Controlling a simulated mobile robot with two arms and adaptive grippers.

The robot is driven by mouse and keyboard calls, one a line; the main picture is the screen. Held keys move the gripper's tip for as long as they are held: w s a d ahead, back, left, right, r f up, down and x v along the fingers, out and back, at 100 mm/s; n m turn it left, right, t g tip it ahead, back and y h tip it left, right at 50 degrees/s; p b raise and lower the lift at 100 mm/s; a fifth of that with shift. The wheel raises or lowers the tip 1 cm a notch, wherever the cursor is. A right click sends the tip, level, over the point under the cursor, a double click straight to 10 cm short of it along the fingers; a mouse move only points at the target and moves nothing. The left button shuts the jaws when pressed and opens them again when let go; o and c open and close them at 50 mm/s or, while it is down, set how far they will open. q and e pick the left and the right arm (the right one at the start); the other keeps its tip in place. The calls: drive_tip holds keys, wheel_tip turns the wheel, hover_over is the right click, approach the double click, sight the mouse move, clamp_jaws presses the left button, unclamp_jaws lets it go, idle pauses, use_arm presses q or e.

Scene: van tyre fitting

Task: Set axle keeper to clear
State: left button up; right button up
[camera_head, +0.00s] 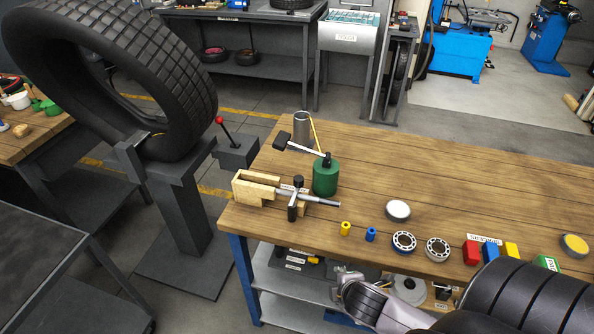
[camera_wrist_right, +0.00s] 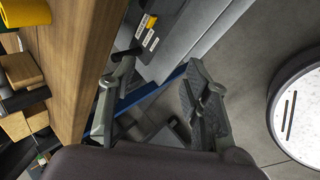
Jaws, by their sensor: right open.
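A wooden cradle block (camera_head: 252,188) sits near the left end of the wooden workbench (camera_head: 440,160). A metal axle rod (camera_head: 322,201) runs out of it to the right. A dark upright part with a cross handle (camera_head: 293,206), which looks like the axle keeper, stands across the rod; I cannot tell its exact setting. My right gripper (camera_head: 356,292) is low in front of the bench's front edge, apart from the keeper. In the right wrist view my right gripper (camera_wrist_right: 160,75) has its two fingers spread with nothing between them. My left gripper is not in view.
A green cylinder (camera_head: 325,178) with a black-handled lever and a metal cup (camera_head: 302,125) stand behind the axle. Small yellow and blue cylinders (camera_head: 371,234), bearing rings (camera_head: 404,242) and coloured blocks line the front edge. A tyre stand with a tyre (camera_head: 190,100) stands left of the bench.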

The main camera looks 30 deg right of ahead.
sight(300, 180)
drive_tip(key=w+d+r+n+t+y+p, duration=0.15)
drive_tip(key=w+r+n+t, duration=0.35)
drive_tip(key=r+n, duration=0.6)
drive_tip(key=w+d+r+n+t+y, duration=0.1)
drive_tip(key=w+d+r+n+t, duration=0.1)
drive_tip(key=w+r+n, duration=0.65)
drive_tip(key=w+f+n, duration=0.1)
drive_tip(key=w+f, duration=0.1)
drive_tip(key=w, duration=0.2)
drive_tip(key=w+f+n+p, duration=0.1)
drive_tip(key=w+f, duration=0.1)
drive_tip(key=w, duration=0.2)
drive_tip(key=w+d+f+n, duration=0.1)
drive_tip(key=w+f, duration=0.1)
drive_tip(key=w, duration=0.3)
drive_tip(key=shift+n+p, duration=0.25)
drive_tip(key=shift+p, duration=0.05)
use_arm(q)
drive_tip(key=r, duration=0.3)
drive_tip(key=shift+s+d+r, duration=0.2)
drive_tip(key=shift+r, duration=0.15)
use_arm(e)
drive_tip(key=shift+s, duration=0.1)
drive_tip(key=shift+c, duration=0.5)
clamp_jaws()
drive_tip(key=shift+h, duration=0.25)
